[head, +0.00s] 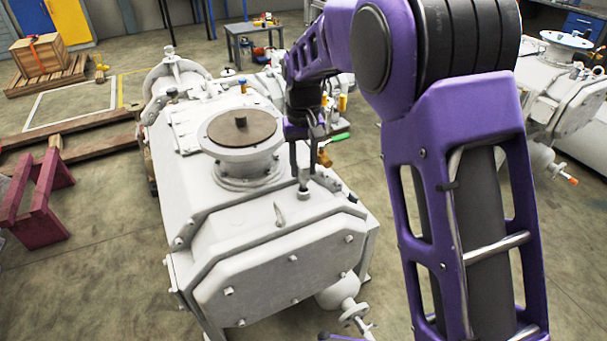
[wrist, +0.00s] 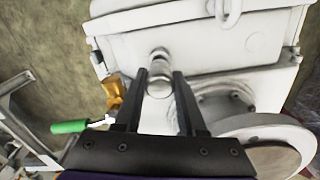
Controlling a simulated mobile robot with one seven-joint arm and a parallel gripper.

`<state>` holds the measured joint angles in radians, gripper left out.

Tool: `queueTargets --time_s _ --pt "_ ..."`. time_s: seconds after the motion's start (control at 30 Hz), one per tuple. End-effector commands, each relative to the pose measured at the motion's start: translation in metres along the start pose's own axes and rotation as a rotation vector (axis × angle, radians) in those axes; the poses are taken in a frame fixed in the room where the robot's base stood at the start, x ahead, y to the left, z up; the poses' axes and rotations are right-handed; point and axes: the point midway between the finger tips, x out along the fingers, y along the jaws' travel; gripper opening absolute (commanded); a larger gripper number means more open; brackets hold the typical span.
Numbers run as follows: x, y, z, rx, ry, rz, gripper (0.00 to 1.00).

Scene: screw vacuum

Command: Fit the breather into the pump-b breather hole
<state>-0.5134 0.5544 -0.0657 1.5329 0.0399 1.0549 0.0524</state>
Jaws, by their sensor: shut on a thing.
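My gripper (head: 303,170) points down over the top of the large white pump (head: 272,250), to the right of its round flange. It is shut on the breather (head: 304,181), a small grey metal cylinder. In the wrist view the breather (wrist: 159,84) sits between the two fingers of my gripper (wrist: 159,76). Its lower end is over or at a small round fitting on the pump top. I cannot tell whether it is seated. The breather hole itself is hidden, and no label shows which pump is pump-b.
A wide flange with a brown disc (head: 240,128) stands left of my gripper. A brass-coloured fitting (wrist: 115,91) and a green-handled tool (wrist: 69,127) show to the left in the wrist view. A second white pump (head: 553,95) stands at the right. A red trestle (head: 35,196) is at the left.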

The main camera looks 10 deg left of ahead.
Motion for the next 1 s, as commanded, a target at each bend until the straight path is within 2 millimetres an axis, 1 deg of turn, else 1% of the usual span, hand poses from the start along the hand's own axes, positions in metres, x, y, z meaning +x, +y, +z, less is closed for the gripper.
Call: queueTargets --time_s 0.03,0.13,0.37,0.5,0.53,0.6,0.7,1.0 --pt "0.012 0.000 0.001 0.000 -0.004 0.000 0.00" --pt "0.023 0.000 0.000 0.001 -0.002 0.000 0.00" --pt "0.024 0.000 0.000 0.001 0.000 0.000 0.00" --pt "0.027 0.000 0.000 0.001 0.000 0.000 0.00" --pt "0.028 0.000 0.000 0.001 0.000 0.000 0.41" --pt "0.027 0.000 0.000 0.001 0.000 0.000 0.54" --pt "0.027 0.000 0.000 0.001 0.000 0.000 0.69" --pt "0.025 0.000 0.000 0.001 0.000 0.000 0.69"
